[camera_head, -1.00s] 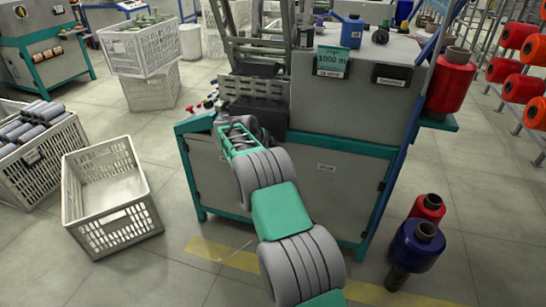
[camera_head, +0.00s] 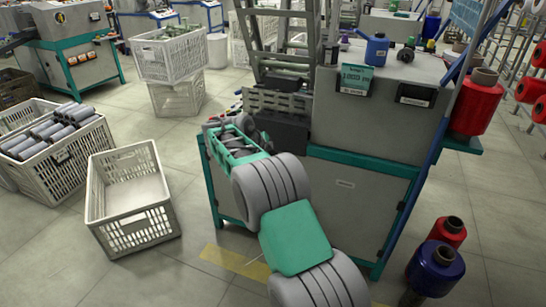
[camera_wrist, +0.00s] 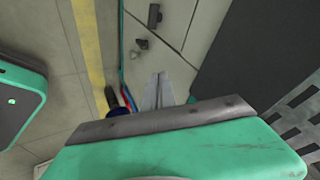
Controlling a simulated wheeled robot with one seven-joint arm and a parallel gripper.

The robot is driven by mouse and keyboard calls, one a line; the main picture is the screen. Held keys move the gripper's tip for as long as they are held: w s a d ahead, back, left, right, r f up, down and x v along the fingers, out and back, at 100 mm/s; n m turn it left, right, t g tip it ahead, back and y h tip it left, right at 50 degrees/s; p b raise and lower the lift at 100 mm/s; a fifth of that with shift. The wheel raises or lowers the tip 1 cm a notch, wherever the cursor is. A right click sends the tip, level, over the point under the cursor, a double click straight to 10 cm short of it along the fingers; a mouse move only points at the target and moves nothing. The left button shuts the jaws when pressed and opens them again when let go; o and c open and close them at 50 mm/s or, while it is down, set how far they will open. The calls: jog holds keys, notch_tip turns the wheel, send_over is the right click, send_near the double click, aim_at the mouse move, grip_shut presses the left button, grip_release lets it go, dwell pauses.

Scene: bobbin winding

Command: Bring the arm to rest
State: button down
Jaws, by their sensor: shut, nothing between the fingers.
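My arm, in grey and green, reaches up from the bottom of the head view, bent in front of a grey winding machine (camera_head: 365,195) with a teal frame. Its far end, near the machine's left front corner, hides my gripper there. In the wrist view my gripper (camera_wrist: 157,88) shows as two pale grey fingers lying together, shut and empty. They point down past a pale panel and apart from anything I can make out.
An empty white crate (camera_head: 104,208) stands on the floor left of the machine. Another crate (camera_head: 78,166) holds grey tubes. A red spool (camera_head: 450,233) and a blue spool (camera_head: 436,268) stand at the lower right. A yellow floor stripe (camera_head: 226,259) runs before the machine.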

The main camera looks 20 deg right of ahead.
jog(key=s+a+r+n+y+p, duration=0.1)
jog(key=s+a+r+n+p, duration=0.15)
jog(key=r+p, duration=0.35)
jog(key=s+a+r+n+t+y+p, duration=0.1)
jog(key=s+a+r+n+p, duration=0.2)
jog(key=r, duration=0.5)
jog(key=s+a+r+n+y+p, duration=0.1)
jog(key=s+r+n+p, duration=0.35)
jog(key=r, duration=0.25)
jog(key=s+a+r+n+y+p, duration=0.1)
jog(key=s+a+r+n+p, duration=0.2)
jog(key=s, duration=0.4)
jog(key=s+a+r+n+y+p, duration=0.1)
jog(key=s+a+n+p, duration=0.3)
jog(key=s, duration=0.4)
jog(key=s+a+r+n+y+p, duration=0.1)
jog(key=s+a+r+n+p, duration=0.2)
jog(key=s+n+p, duration=0.3)
jog(key=shift+s+a+r+y, duration=0.3)
jog(key=shift+s+r+y, duration=0.1)
jog(key=shift+s+r, duration=0.45)
